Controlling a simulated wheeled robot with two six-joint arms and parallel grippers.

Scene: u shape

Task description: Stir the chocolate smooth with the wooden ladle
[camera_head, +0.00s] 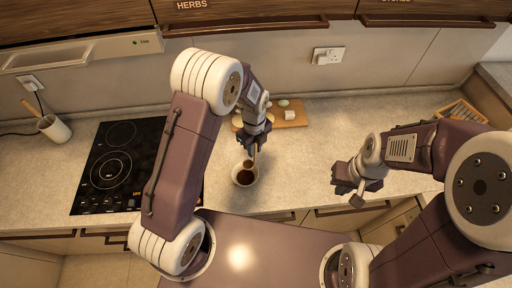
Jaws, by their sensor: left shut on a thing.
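A small white bowl (244,180) with dark brown chocolate (244,178) in it stands on the counter near the front edge. My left gripper (252,146) is directly above the bowl, shut on the wooden ladle (253,156). The ladle points down toward the bowl. Its head is over or in the chocolate; I cannot tell how deep. My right gripper (357,197) is apart from the bowl, to its right over the counter's front edge. It looks empty, but its finger gap is not clear.
A wooden board (290,115) with pale items lies behind my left gripper. A black cooktop (118,165) is to the left, with a white utensil cup (55,130) beyond it. A wooden rack (461,111) stands at the back right. The counter between bowl and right gripper is clear.

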